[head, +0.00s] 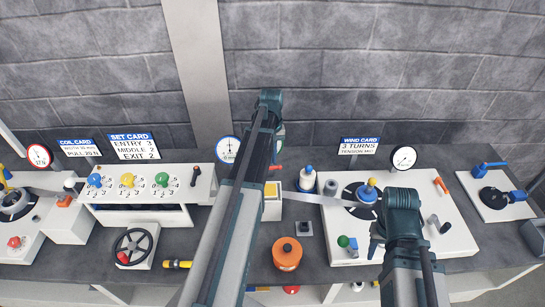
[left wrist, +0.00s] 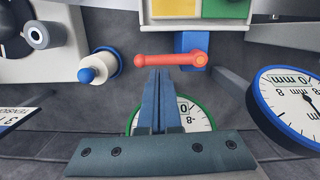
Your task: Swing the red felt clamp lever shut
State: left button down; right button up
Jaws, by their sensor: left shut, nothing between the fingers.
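The red lever (left wrist: 165,60) shows in the left wrist view, with a ball at its left end and its thicker right end on a blue block (left wrist: 190,42). In the head view, a small red part of it (head: 275,168) shows beside my left arm. My left gripper (left wrist: 157,72) is shut and empty, its fingertips just below the middle of the lever in the picture; I cannot tell if they touch it. My left arm hides the gripper in the head view. My right arm's end (head: 376,238) is over the right machine, its jaws not clear.
A white box with a yellow top (head: 272,207) stands by the lever. A blue-topped white post (head: 307,178), an orange pot (head: 287,253) and the winding machine (head: 450,232) are to the right. A blue-rimmed gauge (left wrist: 295,105) is close by on the right in the wrist view.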

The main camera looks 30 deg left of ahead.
pick_arm(q)
jog(key=shift+s+d+m, duration=0.25)
jog(key=shift+d+m, duration=0.05)
jog(key=shift+m, duration=0.4)
jog(key=shift+s+d+m+y, duration=0.15)
jog(key=shift+s+d+m, duration=0.1)
jog(key=shift+m, duration=0.3)
jog(key=shift+s+d+m+y, duration=0.15)
jog(key=shift+s+m, duration=0.05)
jog(key=shift+m, duration=0.35)
jog(key=s+m, duration=0.1)
jog(key=m, duration=0.2)
jog(key=s+m, duration=0.2)
jog(key=m, duration=0.1)
jog(key=s+m+y, duration=0.1)
jog(key=m, duration=0.3)
jog(key=shift+s+d, duration=0.35)
jog(key=m, duration=0.1)
jog(key=s+m, duration=0.1)
jog(key=m, duration=0.1)
jog(key=shift+s+a+y, duration=0.2)
jog(key=shift+a+y, duration=0.1)
jog(key=shift+a, duration=0.05)
jog(key=shift+s+a, duration=0.1)
jog(key=shift+a, duration=0.05)
jog(key=shift+s, duration=0.15)
jog(key=shift+a, duration=0.2)
jog(key=shift+w+a, duration=0.5)
jog(key=shift+w, duration=0.05)
